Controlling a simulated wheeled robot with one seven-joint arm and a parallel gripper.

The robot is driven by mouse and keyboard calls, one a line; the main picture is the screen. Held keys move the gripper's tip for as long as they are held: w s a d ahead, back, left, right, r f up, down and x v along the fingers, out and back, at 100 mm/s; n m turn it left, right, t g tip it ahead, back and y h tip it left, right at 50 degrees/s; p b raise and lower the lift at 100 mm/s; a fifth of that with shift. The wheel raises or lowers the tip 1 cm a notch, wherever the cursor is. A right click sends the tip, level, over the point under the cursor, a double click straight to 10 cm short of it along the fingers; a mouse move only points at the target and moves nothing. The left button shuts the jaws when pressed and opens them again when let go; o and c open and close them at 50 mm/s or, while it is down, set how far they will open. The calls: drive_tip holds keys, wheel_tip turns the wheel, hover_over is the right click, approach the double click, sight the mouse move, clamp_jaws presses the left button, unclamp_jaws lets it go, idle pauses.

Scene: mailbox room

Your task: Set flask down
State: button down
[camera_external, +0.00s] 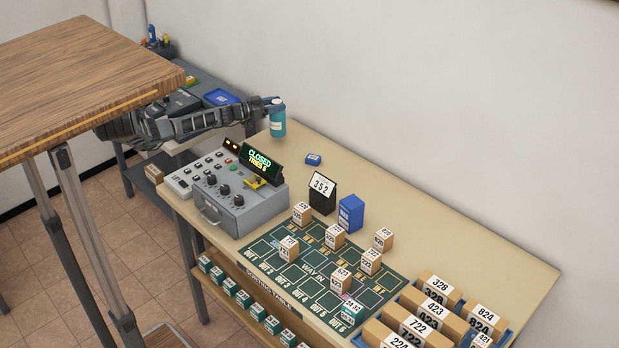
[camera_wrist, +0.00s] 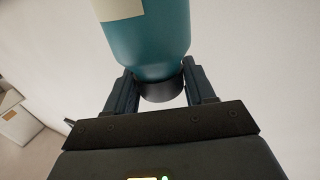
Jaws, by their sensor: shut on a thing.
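The flask (camera_external: 278,122) is teal with a pale label and a dark cap. It is upright at the far left corner of the sorting table (camera_external: 420,215). My gripper (camera_external: 271,101) is at its top, with the arm reaching in from the left. In the wrist view my gripper (camera_wrist: 161,85) is shut on the dark cap (camera_wrist: 161,92), one finger on each side. The teal body (camera_wrist: 150,45) extends beyond the fingers and out of the picture. I cannot tell whether the flask's base touches the tabletop.
A grey control box (camera_external: 238,205) with a "CLOSED" display (camera_external: 262,160) stands left of the tabletop middle. A small blue item (camera_external: 313,159) lies right of the flask. A blue box (camera_external: 350,213) and several numbered parcels are further right. The wall is close behind.

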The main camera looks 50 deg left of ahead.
wheel_tip(320, 180, down, 4)
drive_tip(key=shift+r+b, duration=0.25)
drive_tip(key=shift+b, duration=1)
drive_tip(key=shift+f, duration=0.1)
drive_tip(key=shift+c, duration=1.9)
unclamp_jaws()
